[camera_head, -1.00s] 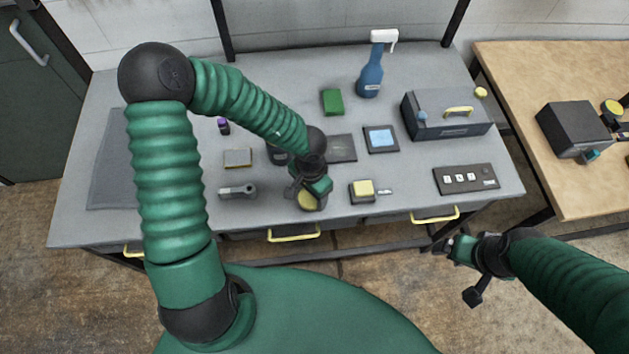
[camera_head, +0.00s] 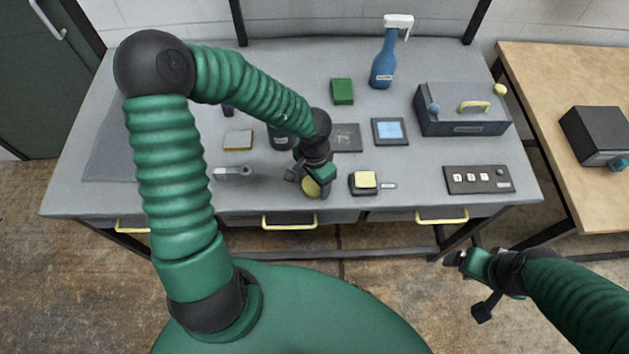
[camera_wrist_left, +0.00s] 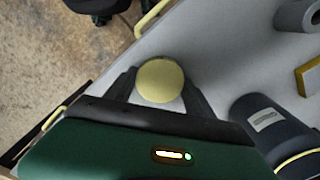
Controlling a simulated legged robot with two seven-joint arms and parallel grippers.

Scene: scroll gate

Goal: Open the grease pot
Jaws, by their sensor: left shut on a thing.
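A round yellow lid (camera_head: 311,187), which looks like the grease pot's top, is near the table's front edge. My left gripper (camera_head: 312,183) is over it and shut on it. In the left wrist view the yellow lid (camera_wrist_left: 160,80) sits between the two dark fingers (camera_wrist_left: 158,88). The pot's body below is mostly hidden, and I cannot tell whether the lid is apart from it.
A dark labelled jar (camera_head: 280,138) stands just behind my left gripper.

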